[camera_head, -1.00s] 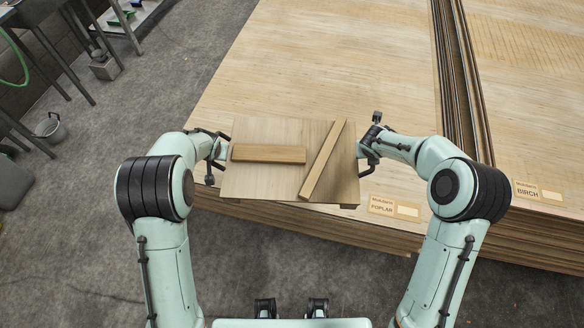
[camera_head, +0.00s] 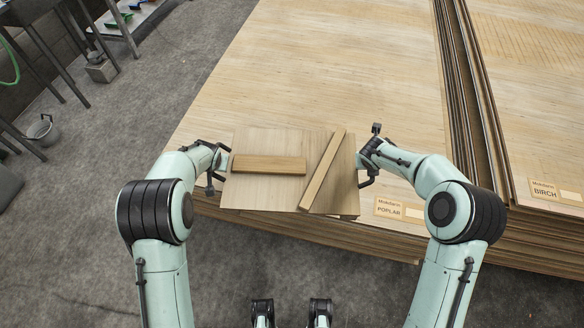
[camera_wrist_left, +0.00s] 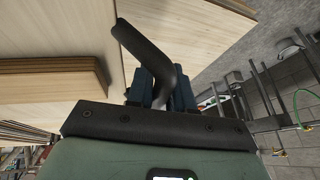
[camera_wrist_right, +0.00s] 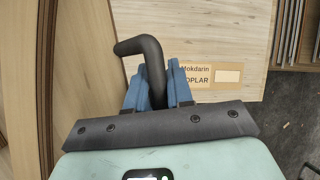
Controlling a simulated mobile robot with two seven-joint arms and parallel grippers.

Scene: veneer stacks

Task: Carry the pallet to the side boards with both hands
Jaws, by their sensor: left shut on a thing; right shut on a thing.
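The pallet (camera_head: 262,194) is a flat light-wood board held level in front of me, between my two hands in the head view. Two loose wooden slats lie on it, one across the left part (camera_head: 268,165) and one slanted at the right (camera_head: 322,172). My left gripper (camera_head: 214,170) is shut at the pallet's left side; in the left wrist view a bent black bar (camera_wrist_left: 150,48) stands between its blue fingers. My right gripper (camera_head: 366,161) is shut at the right side, with a similar bar (camera_wrist_right: 150,58) in the right wrist view. I cannot tell which boards are the side boards.
A wide low stack of veneer sheets (camera_head: 340,70) labelled POPLAR (camera_head: 400,209) lies beyond and partly beneath the pallet. A BIRCH stack (camera_head: 545,110) stands to its right. A bucket (camera_head: 43,130) and metal table legs are at left. Grey floor (camera_head: 190,80) is free between.

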